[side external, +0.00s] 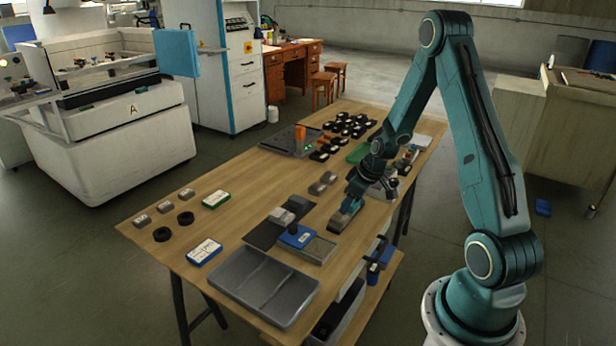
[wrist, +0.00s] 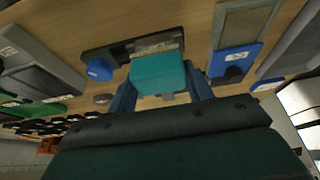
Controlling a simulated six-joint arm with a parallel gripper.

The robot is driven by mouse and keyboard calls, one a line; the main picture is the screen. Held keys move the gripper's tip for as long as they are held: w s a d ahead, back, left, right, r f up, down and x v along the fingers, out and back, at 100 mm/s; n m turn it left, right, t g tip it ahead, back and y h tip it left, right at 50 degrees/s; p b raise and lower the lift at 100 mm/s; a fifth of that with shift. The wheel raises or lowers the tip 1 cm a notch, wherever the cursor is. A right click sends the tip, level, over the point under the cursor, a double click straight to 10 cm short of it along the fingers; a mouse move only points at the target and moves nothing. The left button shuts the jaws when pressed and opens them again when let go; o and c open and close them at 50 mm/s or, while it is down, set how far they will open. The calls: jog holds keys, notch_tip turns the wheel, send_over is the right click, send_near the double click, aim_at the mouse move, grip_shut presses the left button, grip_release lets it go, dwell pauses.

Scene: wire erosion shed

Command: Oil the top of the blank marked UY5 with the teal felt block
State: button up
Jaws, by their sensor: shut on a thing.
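My gripper (wrist: 160,88) is shut on the teal felt block (wrist: 158,70), which sits between the two fingers in the wrist view. Just beyond the block is a dark holder (wrist: 97,54) with a blue knob (wrist: 100,70) and a grey piece (wrist: 155,43) in it. The teal block overlaps the near edge of that piece; I cannot tell whether they touch. In the side view my gripper (side external: 352,196) is low over this holder (side external: 344,216). No mark UY5 can be read in either view, and the block partly hides the grey piece.
A blue-ended metal tray (side external: 318,250) lies nearer the front, by a dark mat (side external: 262,236) with grey blocks. A large grey divided tray (side external: 262,283) is at the front edge. Several labelled blanks (side external: 164,208) lie left. Black pieces (side external: 345,127) crowd the far end.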

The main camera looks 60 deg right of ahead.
jog(key=shift+r, duration=2.1)
jog(key=shift+w, duration=0.1)
